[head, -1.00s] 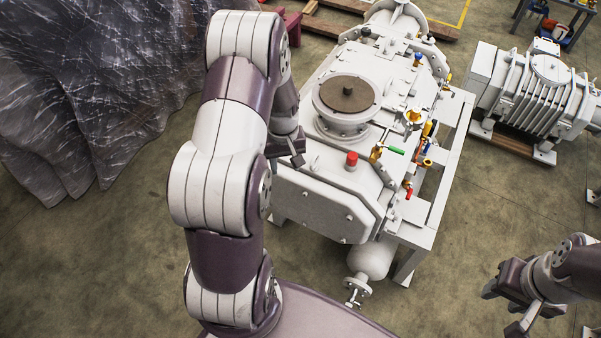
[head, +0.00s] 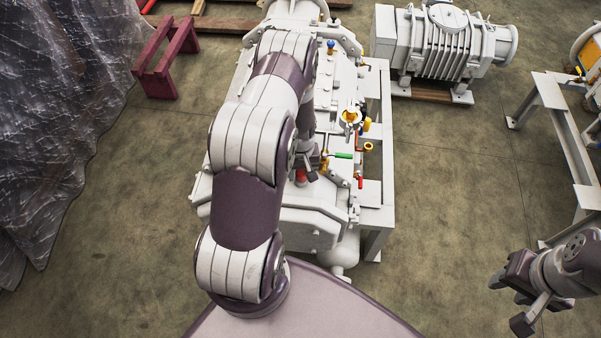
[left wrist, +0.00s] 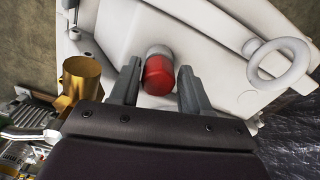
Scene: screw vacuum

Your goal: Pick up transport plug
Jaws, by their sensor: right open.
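The transport plug appears to be the red-capped plug (left wrist: 159,77), standing on the grey vacuum pump. In the head view the red plug (head: 301,175) is partly hidden by my left arm. My left gripper (head: 311,173) is at the plug. In the left wrist view my left gripper (left wrist: 160,69) is open, with one finger on each side of the red cap. Narrow gaps seem to show between cap and fingers; contact is not clear. My right gripper (head: 511,299) is open and empty over the floor at the lower right.
The vacuum pump (head: 310,215) sits on a grey frame (head: 377,215). A brass fitting (left wrist: 82,80) stands close to my left gripper, and a lifting ring (left wrist: 280,62) is at the right. A green-handled valve (head: 343,155) is nearby.

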